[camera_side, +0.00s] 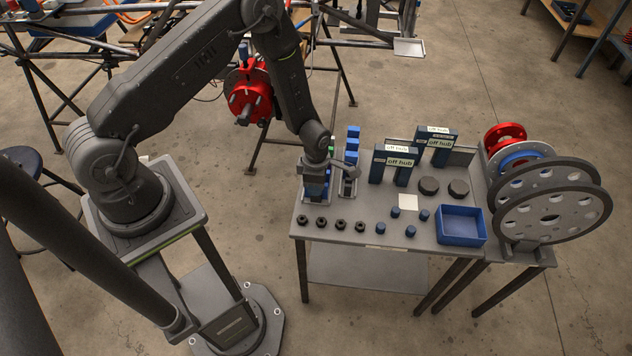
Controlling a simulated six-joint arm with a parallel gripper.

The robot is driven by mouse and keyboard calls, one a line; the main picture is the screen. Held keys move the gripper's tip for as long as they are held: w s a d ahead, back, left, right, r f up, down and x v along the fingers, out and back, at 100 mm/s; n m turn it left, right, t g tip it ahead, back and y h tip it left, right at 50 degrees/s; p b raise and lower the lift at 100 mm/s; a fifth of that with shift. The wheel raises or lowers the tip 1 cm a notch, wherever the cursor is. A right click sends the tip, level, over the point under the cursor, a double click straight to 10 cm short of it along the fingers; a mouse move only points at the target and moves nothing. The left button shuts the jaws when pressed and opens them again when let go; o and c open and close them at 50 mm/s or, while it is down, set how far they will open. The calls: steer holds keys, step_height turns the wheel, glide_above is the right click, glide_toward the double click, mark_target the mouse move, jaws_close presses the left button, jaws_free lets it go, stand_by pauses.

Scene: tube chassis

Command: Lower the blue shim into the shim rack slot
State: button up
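I cannot tell which of these is the blue shim, nor whether the fingers are closed on one. The slot under the gripper is hidden by the gripper and the blue pieces. A second narrow grey holder (348,184) stands just to the right, with blue blocks (352,146) along it. A small green piece (331,143) shows behind my wrist.
Several dark nuts (340,225) line the table's front left edge. Dark blue stands labelled "off hub" (393,160), black pucks (428,186), small blue cylinders (424,214) and a blue bin (461,226) fill the right. Large discs (553,200) stand beyond. Bare tabletop (375,200) lies mid-table.

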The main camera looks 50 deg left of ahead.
steer(key=shift+o, duration=0.8)
step_height(320, 180, up, 14)
steer(key=s+d+r+m+t, duration=0.1)
steer(key=s+r+m, duration=0.1)
steer(key=r+m, duration=0.55)
steer(key=s+d+r+m+t, duration=0.15)
steer(key=r+m, duration=0.25)
steer(key=r, duration=0.7)
steer(key=s+r+m+t, duration=0.3)
steer(key=s+r+m, duration=0.7)
steer(key=s+m, duration=0.5)
steer(key=shift+d+r, duration=0.2)
steer(key=shift+d, duration=0.05)
